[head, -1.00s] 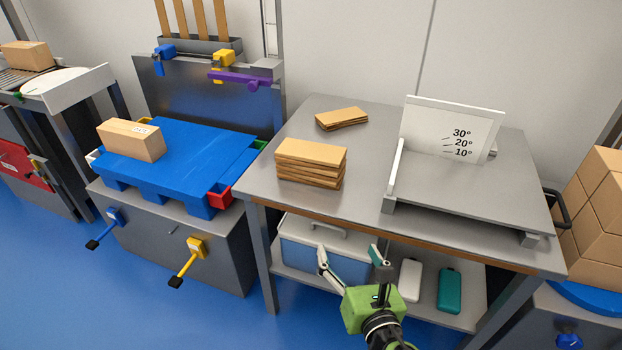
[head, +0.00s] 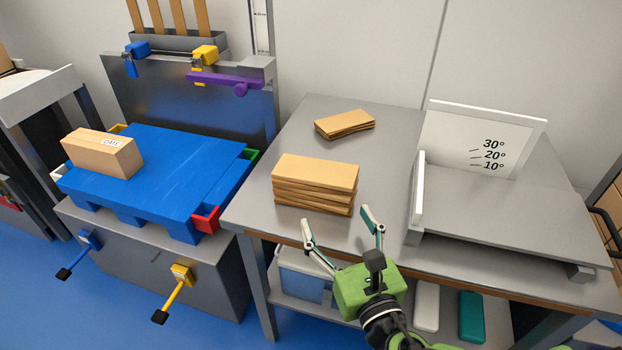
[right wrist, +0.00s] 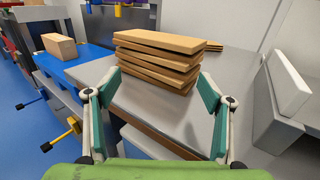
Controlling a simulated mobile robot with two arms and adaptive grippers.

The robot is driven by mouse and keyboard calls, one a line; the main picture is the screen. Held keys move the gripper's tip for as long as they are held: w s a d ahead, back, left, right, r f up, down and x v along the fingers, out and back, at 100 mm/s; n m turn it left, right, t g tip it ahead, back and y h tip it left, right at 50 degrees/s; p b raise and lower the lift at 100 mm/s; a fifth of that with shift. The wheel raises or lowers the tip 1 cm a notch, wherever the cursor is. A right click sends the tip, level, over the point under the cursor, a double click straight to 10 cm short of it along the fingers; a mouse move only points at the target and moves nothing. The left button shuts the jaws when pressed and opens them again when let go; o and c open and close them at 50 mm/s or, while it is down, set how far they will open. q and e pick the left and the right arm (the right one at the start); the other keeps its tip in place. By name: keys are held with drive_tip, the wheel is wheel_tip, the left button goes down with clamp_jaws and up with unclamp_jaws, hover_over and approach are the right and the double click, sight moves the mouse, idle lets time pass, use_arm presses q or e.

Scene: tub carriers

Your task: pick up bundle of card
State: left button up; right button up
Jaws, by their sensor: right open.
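A bundle of card (head: 314,184), a stack of several flat brown pieces, lies on the grey table near its front left edge. A second, lower stack of brown card (head: 345,124) lies farther back on the table. My right gripper (head: 338,216) is open and empty at the table's front edge, just in front of the nearer bundle. In the right wrist view the nearer bundle (right wrist: 157,58) shows ahead, beyond and between the open fingers, which appear apart from it. My left gripper is not in view.
A grey tilting stand (head: 500,210) with an angle scale fills the table's right side. Left of the table, a blue pallet (head: 165,180) bears a brown box (head: 103,153). Bare tabletop lies between the stacks and the stand.

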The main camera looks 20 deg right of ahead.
sight(315, 190)
drive_tip(key=w, duration=0.7)
drive_tip(key=shift+w+r, duration=0.15)
drive_tip(key=shift+w, duration=0.1)
drive_tip(key=w, duration=0.3)
drive_tip(key=w+b, duration=0.1)
drive_tip(key=shift+w+a+r, duration=0.1)
drive_tip(key=shift+w+a, duration=0.15)
drive_tip(key=shift+w, duration=0.15)
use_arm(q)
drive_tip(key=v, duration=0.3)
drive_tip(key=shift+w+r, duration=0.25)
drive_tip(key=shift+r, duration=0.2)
use_arm(e)
drive_tip(key=c, duration=1.3)
